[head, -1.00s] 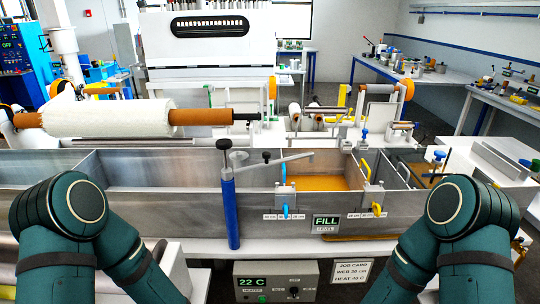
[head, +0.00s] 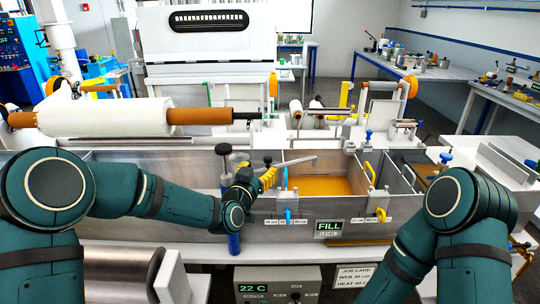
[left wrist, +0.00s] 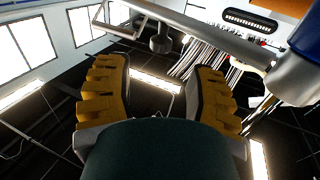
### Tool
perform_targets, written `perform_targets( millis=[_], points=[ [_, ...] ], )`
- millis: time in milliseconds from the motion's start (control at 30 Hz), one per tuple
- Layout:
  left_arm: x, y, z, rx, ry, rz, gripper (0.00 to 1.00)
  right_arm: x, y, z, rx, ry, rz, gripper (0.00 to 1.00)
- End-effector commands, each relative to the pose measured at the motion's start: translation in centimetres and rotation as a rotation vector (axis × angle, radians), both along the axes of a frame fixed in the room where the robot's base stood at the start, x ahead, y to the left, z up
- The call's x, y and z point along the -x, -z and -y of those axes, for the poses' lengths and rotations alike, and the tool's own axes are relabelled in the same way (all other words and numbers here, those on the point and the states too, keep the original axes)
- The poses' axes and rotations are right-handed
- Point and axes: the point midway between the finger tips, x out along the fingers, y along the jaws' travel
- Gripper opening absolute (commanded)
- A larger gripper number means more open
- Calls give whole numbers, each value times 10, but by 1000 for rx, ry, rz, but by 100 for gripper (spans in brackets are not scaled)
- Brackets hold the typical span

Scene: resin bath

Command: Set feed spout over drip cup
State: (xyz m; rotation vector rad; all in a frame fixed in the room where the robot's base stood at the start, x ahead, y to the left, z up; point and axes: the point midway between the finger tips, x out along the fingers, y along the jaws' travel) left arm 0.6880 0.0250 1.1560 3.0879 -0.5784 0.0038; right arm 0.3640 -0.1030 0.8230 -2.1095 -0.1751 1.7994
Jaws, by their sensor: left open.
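The feed spout (head: 298,161) is a thin grey arm running right from the top of the blue post (head: 234,243), over the bath. A small dark handle (head: 267,158) stands on it. My left gripper (head: 269,174) is open, its yellow fingers close below the handle and apart from it as far as I can tell. In the left wrist view the open fingers (left wrist: 158,92) have nothing between them; the spout pipe (left wrist: 215,38) crosses above, with the handle (left wrist: 161,41) beyond the fingertips. I cannot identify the drip cup surely. My right gripper is out of view.
The steel bath (head: 130,165) has dividing walls and an amber resin pool (head: 322,186). Clamps with blue and yellow handles (head: 381,214) sit on its front wall. A white roll (head: 108,117) lies behind at the left. A control box (head: 277,287) is below.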

Motion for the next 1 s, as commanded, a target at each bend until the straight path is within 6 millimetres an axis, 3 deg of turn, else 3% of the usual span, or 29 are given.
perform_targets(
  millis=[300, 500, 967, 1000],
  points=[
    [-54, 0, 21, 1, 0, -1, 55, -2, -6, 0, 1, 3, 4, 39],
    [-75, 1, 29, 1, -1, -1, 55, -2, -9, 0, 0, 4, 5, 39],
    [-83, 1, 32, -1, 0, -2, 58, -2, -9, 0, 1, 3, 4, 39],
    [-83, 1, 32, -1, 0, -2, 44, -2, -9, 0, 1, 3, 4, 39]
  ],
)
